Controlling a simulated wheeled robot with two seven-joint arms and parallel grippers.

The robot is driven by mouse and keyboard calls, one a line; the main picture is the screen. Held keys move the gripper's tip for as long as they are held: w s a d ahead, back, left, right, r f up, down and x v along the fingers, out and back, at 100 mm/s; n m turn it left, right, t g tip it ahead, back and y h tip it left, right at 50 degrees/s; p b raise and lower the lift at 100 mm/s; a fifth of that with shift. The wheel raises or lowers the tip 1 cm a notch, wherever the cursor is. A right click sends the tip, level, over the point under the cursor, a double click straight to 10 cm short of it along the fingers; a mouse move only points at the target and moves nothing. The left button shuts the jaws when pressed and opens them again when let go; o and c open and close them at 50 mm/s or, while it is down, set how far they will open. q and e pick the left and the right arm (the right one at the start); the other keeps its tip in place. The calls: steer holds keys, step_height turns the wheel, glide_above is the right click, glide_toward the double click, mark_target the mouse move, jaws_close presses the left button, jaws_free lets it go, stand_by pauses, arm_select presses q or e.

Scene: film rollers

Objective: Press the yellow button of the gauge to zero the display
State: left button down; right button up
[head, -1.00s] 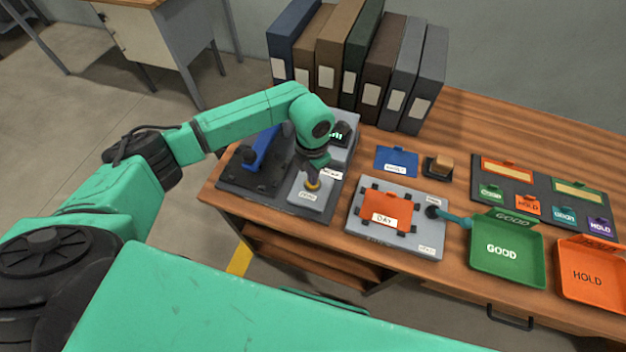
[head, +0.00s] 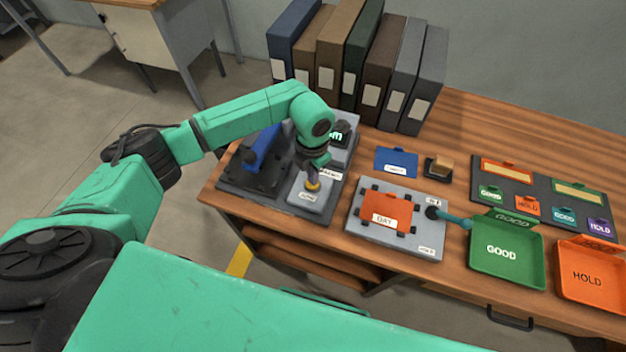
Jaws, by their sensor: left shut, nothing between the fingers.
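The gauge (head: 250,190) is a dark base with a blue lever (head: 262,148) at the left end of the bench. Its small black display (head: 340,133) shows green characters, partly hidden by my arm and too small to read surely. The yellow button (head: 312,187) sits on a light grey plate (head: 310,200) at the front of the gauge. My left gripper (head: 312,178) is shut and empty, pointing down with its tips right over the button. They seem to touch it, but I cannot tell how far it is pressed. My right gripper is not in view.
A grey plate (head: 415,243) with an orange DAY card (head: 387,211) lies to the right. Beyond it are a green GOOD tray (head: 507,275) and an orange HOLD tray (head: 595,290). Binders (head: 350,65) stand behind. A blue card (head: 396,160) lies on the bench.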

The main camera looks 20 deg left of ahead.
arm_select(q)
step_height(320, 180, up, 9)
steer(key=p, duration=0.5)
steer(key=shift+r, duration=0.1)
stand_by(0.4)
